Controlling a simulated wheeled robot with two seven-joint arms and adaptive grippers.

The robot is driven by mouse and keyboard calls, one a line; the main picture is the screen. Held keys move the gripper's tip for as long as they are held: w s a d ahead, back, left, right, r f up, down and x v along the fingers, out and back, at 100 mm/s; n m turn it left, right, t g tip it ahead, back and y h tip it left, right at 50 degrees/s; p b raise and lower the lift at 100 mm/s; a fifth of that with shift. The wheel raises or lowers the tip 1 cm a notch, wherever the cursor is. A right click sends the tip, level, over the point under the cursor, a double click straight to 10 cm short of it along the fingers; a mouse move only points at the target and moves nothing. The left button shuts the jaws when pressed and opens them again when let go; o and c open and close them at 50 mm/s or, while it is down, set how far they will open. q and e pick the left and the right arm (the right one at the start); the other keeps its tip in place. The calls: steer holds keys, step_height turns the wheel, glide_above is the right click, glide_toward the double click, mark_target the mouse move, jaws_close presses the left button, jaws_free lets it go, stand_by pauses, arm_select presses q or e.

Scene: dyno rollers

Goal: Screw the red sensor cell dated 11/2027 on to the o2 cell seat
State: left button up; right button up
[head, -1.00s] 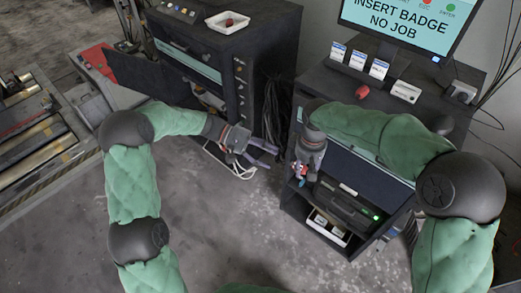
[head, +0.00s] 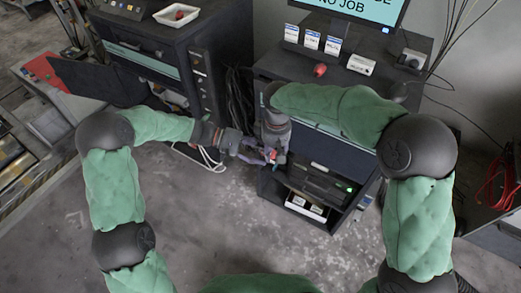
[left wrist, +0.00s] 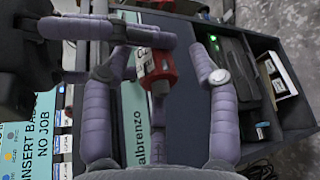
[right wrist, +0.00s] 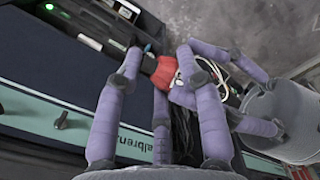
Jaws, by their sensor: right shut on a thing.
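A red sensor cell (head: 271,157) with a white label is held in my right gripper (head: 275,153), in front of the right cabinet. The right wrist view shows the red cell (right wrist: 166,73) between the right fingertips. My left gripper (head: 254,150) comes in from the left beside it. In the left wrist view its fingers (left wrist: 160,57) are spread, with the cell (left wrist: 162,72) between them and a gap on the right. The cell's date is too small to read. I cannot make out the o2 cell seat.
Another red item (head: 320,70) lies on the right cabinet top (head: 285,68), near a white box (head: 361,64). A white tray (head: 176,15) holds a red item on the left cabinet. A black device (head: 322,182) with a green light sits on a shelf. Floor in front is clear.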

arm_select(q)
steer(key=c, duration=1)
arm_select(e)
steer(key=o, duration=1.2)
steer(key=shift+r, duration=0.1)
steer(key=shift+o, duration=0.2)
